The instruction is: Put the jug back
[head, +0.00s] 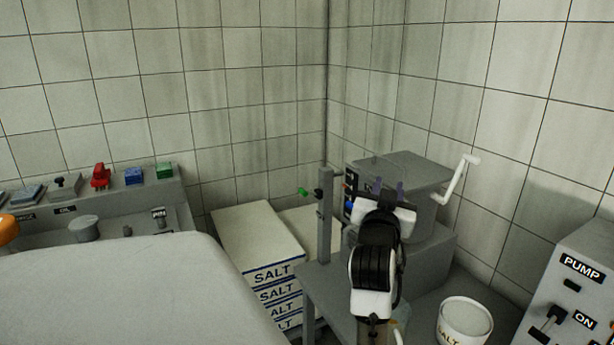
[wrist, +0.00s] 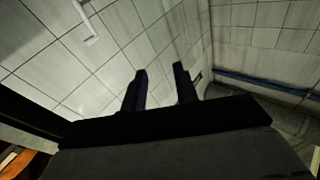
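My gripper (head: 385,190) is raised in front of the grey machine with the crank in the head view. In the wrist view its two dark fingers (wrist: 160,88) stand apart with only tiled wall between them, so it is open and empty. I cannot make out a jug for certain in either view. A small pale shape (head: 403,315) shows partly behind my arm at the bottom of the head view; most of it is hidden and I cannot tell what it is.
A grey machine (head: 420,170) with a white crank (head: 455,178) stands in the corner. A white salt tub (head: 465,320) is on the grey table, right of my arm. Stacked salt boxes (head: 255,245) stand left. A pump panel (head: 580,290) is at right, a control console (head: 110,210) at left.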

